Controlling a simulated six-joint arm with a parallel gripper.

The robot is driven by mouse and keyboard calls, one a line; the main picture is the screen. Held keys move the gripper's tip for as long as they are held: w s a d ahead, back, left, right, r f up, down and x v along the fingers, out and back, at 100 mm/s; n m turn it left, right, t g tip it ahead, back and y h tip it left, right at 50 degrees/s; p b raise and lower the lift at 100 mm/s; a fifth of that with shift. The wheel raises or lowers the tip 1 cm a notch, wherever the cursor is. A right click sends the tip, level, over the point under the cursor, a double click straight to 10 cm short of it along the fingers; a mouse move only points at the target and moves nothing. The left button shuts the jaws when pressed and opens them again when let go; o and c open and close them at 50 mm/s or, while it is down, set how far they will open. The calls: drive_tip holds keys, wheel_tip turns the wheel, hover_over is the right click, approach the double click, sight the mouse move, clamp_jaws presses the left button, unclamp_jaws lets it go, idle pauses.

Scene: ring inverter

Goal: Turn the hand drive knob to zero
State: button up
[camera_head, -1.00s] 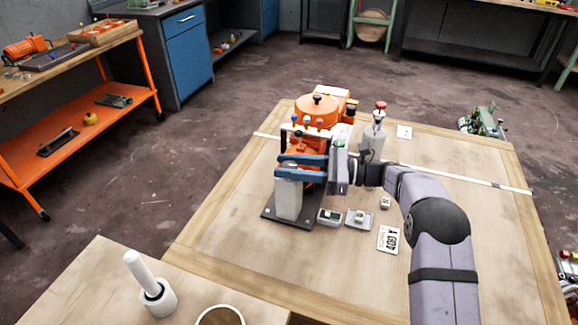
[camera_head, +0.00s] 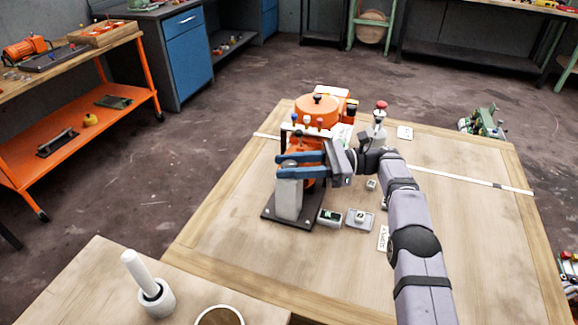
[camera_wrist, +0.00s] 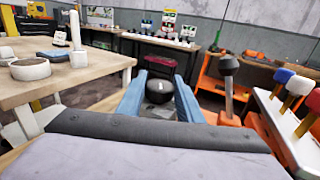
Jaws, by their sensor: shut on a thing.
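The ring inverter is an orange machine (camera_head: 318,112) standing with a dark base plate and a pale grey upright block (camera_head: 288,198) on the wooden table. My gripper (camera_head: 284,164) has blue fingers and reaches in from the right, just above the block. In the wrist view my gripper (camera_wrist: 160,76) is shut with its blue fingers on either side of a round black knob (camera_wrist: 158,92), apparently the hand drive knob. The fingers hide the knob in the head view. Its scale or zero mark cannot be read.
Levers with coloured knobs (camera_head: 307,121) stand just behind the fingers; they also show close at right in the wrist view (camera_wrist: 285,80). A grey bottle with a red top (camera_head: 380,122) stands behind my wrist. Small boxes (camera_head: 330,217) lie right of the base.

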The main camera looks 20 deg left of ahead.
sight(289, 164)
drive_tip(key=shift+w+r, duration=0.1)
drive_tip(key=shift+r, duration=0.1)
drive_tip(key=o, duration=0.8)
drive_tip(key=shift+o, duration=1.2)
drive_tip(key=shift+f, duration=0.15)
wheel_tip(289, 164, up, 10)
drive_tip(key=shift+r+p, duration=0.1)
drive_tip(key=shift+p, duration=0.95)
